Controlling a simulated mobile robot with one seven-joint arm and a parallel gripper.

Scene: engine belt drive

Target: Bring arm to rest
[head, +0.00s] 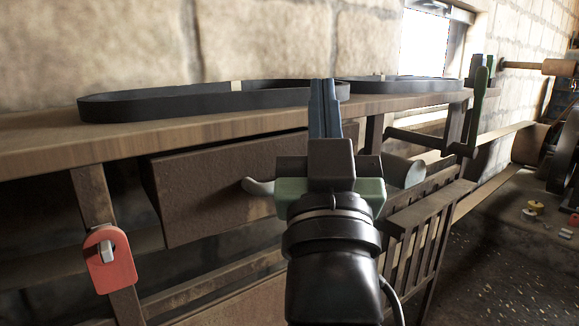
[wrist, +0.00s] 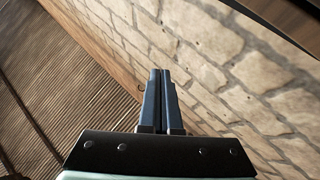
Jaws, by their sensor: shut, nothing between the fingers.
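My gripper (head: 325,108) stands in the middle of the head view, pointing up and away in front of the wooden workbench (head: 220,122). Its two blue fingers are pressed together with nothing between them. In the wrist view the shut fingers (wrist: 164,100) point toward the stone wall (wrist: 215,60), with the brown ribbed wood surface to the left. The gripper body hides part of the bench edge and of the drawer below it.
Two black belts lie on the bench, one at left (head: 170,103) and one at right (head: 410,84). A drawer (head: 205,190) hangs below. A red switch (head: 110,262) is on the bench leg. A dark vise handle (head: 430,140) and a belt wheel (head: 540,143) are at right.

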